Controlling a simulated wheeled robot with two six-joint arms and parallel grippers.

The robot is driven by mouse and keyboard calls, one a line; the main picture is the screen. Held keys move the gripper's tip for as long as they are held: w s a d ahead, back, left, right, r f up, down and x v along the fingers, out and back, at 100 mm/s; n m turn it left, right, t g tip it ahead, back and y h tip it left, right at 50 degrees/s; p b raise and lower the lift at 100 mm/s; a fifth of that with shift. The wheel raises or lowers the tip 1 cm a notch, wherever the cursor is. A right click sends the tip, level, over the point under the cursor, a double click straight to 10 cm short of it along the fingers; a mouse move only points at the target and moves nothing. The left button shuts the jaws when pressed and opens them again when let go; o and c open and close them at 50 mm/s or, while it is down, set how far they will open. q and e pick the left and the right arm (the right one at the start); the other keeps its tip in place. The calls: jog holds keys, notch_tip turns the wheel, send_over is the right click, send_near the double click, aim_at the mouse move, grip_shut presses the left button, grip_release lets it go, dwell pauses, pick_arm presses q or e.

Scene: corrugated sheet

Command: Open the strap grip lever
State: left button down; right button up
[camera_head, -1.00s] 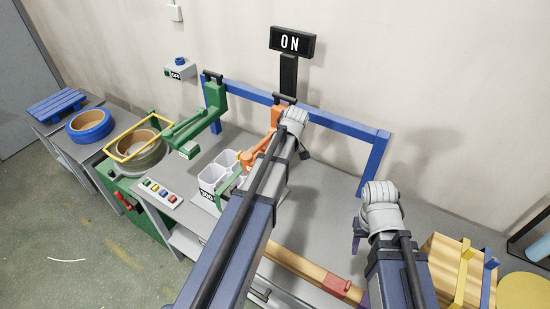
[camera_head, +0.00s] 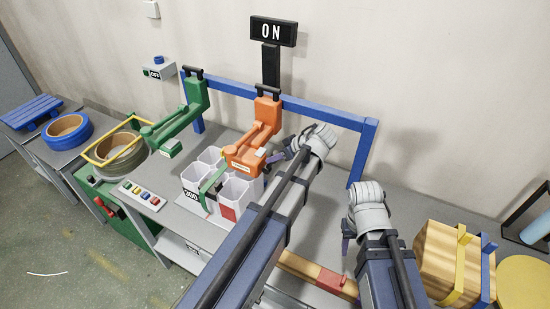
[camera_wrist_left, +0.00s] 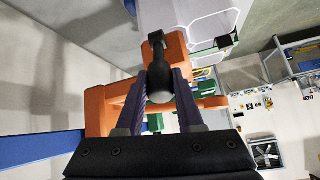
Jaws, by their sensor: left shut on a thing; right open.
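The orange strap tool (camera_head: 256,135) hangs by a black grip from the blue rail, with its lower arm over the white bins. My left gripper (camera_head: 276,157) is at the right side of this tool. In the left wrist view, the purple fingers of my left gripper (camera_wrist_left: 159,92) are on both sides of a black rounded lever handle (camera_wrist_left: 156,62) in front of the orange body (camera_wrist_left: 110,105). They are shut on it. My right gripper (camera_head: 347,238) is open and empty above the bench at the right; its fingers are partly hidden by the wrist.
A green tool (camera_head: 190,112) hangs left of the orange one. White bins (camera_head: 233,195) stand below. A wooden crate (camera_head: 442,262) is at the right. The blue rail (camera_head: 325,114) runs behind. An "ON" sign (camera_head: 272,31) is above.

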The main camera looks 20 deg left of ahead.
pick_arm(q)
jog(key=shift+s, duration=0.1)
jog(key=c, duration=0.5)
grip_release()
jog(key=shift+c, duration=0.2)
jog(key=shift+d, duration=0.1)
jog(key=shift+d+r+p, duration=0.35)
jog(key=shift+r+p, duration=0.25)
jog(key=shift+p, duration=0.05)
jog(key=p+v, duration=0.4)
jog(key=v, duration=0.2)
jog(key=shift+d, duration=0.2)
jog(key=shift+s, duration=0.15)
